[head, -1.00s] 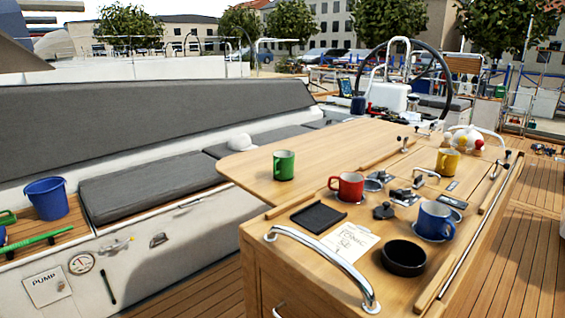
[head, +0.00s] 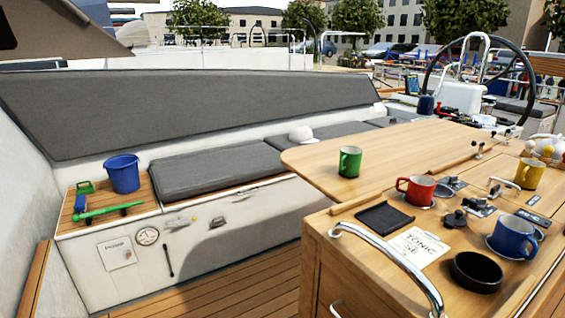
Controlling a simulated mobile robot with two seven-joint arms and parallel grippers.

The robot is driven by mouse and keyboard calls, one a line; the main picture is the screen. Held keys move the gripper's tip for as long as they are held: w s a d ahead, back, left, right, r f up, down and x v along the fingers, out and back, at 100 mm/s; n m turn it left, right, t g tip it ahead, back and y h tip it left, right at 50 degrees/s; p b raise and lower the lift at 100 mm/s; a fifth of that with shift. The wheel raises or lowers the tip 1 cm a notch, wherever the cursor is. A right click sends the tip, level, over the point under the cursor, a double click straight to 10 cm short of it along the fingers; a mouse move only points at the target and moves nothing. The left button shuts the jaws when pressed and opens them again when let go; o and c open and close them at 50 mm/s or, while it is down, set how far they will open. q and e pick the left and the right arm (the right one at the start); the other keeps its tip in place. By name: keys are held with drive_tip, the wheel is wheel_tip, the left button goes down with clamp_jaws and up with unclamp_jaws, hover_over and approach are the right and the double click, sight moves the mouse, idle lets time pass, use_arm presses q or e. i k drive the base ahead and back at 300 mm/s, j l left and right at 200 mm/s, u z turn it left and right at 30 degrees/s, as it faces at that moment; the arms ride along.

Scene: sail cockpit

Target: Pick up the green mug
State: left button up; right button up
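The green mug (head: 349,162) stands upright on the left leaf of the wooden cockpit table (head: 400,148), near its front left edge. Its handle points to the right in the head view. A red mug (head: 420,190) stands to its right and a little nearer, with its handle to the left. Neither of my grippers shows in the head view.
A steel grab rail (head: 390,262) curves along the table's near end. A black bowl (head: 477,271), a black tray (head: 384,217) and a paper note (head: 417,247) lie on top. A blue bucket (head: 122,174) stands on the left bench. The wooden floor (head: 235,287) left of the table is clear.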

sight(351, 157)
drive_tip(key=i+j+u, duration=0.15)
drive_tip(key=u, duration=0.2)
drive_tip(key=i+u, duration=0.2)
drive_tip(key=u, duration=0.15)
drive_tip(key=i+j+u, duration=0.1)
drive_tip(key=u, duration=0.25)
drive_tip(key=i, duration=1.55)
